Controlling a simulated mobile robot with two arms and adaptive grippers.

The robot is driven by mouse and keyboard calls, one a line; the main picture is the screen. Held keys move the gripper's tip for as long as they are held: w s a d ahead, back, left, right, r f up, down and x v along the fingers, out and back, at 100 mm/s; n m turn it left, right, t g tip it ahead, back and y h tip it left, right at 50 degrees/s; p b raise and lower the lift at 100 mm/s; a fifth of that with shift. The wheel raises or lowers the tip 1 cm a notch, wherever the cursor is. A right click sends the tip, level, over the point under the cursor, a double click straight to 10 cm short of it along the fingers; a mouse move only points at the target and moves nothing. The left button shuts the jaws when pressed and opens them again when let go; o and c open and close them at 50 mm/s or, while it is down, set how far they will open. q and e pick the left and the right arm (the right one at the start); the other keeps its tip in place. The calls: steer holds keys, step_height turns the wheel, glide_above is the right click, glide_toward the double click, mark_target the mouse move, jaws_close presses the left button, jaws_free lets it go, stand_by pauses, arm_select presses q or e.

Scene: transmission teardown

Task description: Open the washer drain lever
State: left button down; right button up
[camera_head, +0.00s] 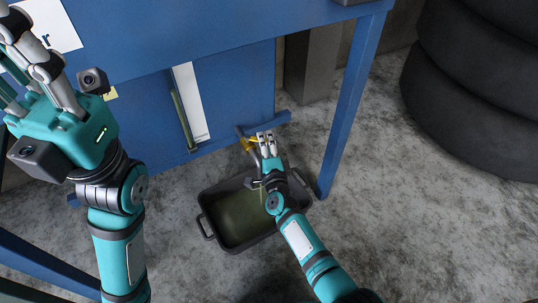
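The washer is the blue cabinet (236,82) on blue legs. Its yellow drain lever (246,144) shows low on the front, partly hidden by my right gripper. My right gripper (267,141) is right at the lever and the drain outlet; I cannot tell whether it touches the lever or how far apart its fingers are. A dark drain pan (213,212) with greenish liquid or a greenish bottom sits on the floor under it. My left gripper (22,42) is raised at the upper left, away from the lever, with its fingers pointing up and partly cut off by the frame.
Stacked black tires (478,85) stand at the upper right. A blue leg (347,110) of the washer stands right of my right gripper. A narrow sight gauge or strip (190,103) is on the washer's front. The concrete floor (420,230) at the right is clear.

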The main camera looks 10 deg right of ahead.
steer(key=s+d, duration=0.1)
steer(key=s, duration=1)
